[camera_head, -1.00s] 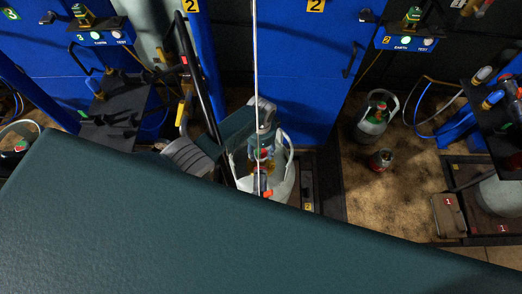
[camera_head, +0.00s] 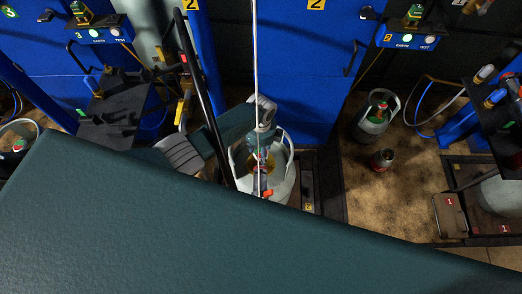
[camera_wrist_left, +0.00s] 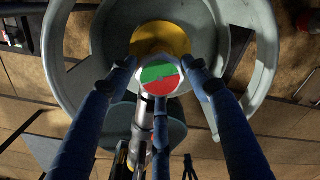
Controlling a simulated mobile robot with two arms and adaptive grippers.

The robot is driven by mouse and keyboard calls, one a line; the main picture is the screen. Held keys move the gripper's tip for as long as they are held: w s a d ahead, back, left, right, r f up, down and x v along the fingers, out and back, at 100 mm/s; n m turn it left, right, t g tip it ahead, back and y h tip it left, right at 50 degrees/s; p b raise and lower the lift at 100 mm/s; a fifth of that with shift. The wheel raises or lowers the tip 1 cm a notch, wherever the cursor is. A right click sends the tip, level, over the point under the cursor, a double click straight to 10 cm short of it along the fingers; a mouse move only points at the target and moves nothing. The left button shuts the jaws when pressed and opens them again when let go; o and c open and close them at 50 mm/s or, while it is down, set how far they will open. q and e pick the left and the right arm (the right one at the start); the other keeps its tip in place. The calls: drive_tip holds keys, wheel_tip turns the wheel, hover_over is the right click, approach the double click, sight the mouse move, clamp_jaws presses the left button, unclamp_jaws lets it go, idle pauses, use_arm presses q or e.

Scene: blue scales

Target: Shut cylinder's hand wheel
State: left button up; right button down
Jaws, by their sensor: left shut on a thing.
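The white gas cylinder (camera_head: 284,180) stands upright near the middle of the head view, partly hidden by my arm and the dark green surface in front. In the left wrist view its grey collar (camera_wrist_left: 75,55) curves around the valve. The hand wheel (camera_wrist_left: 158,80) has a green and red top and a pale rim, above a yellow neck (camera_wrist_left: 160,37). My left gripper (camera_head: 262,155) reaches down into the collar. In the wrist view its blue fingers (camera_wrist_left: 157,70) are shut on the hand wheel from both sides. My right gripper is not in view.
A metal hose fitting (camera_wrist_left: 140,132) runs from the valve. A thin pale pole (camera_head: 256,80) and a dark bar (camera_head: 203,95) pass close to the cylinder. Blue cabinets (camera_head: 295,65) stand behind. A smaller cylinder (camera_head: 374,122) and a small canister (camera_head: 382,160) stand right on open floor.

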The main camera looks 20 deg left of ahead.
sight(260, 152)
use_arm(q)
drive_tip(key=m, duration=0.3)
drive_tip(key=m+b, duration=0.1)
drive_tip(key=m, duration=0.1)
drive_tip(key=shift+a+f+m, duration=0.1)
drive_tip(key=shift+a+m, duration=0.1)
drive_tip(key=shift+m, duration=0.2)
idle(0.4)
drive_tip(key=o, duration=1.2)
drive_tip(key=shift+w, duration=0.1)
drive_tip(key=shift+c, duration=0.2)
drive_tip(key=shift+d, duration=0.15)
wheel_tip(260, 152, up, 12)
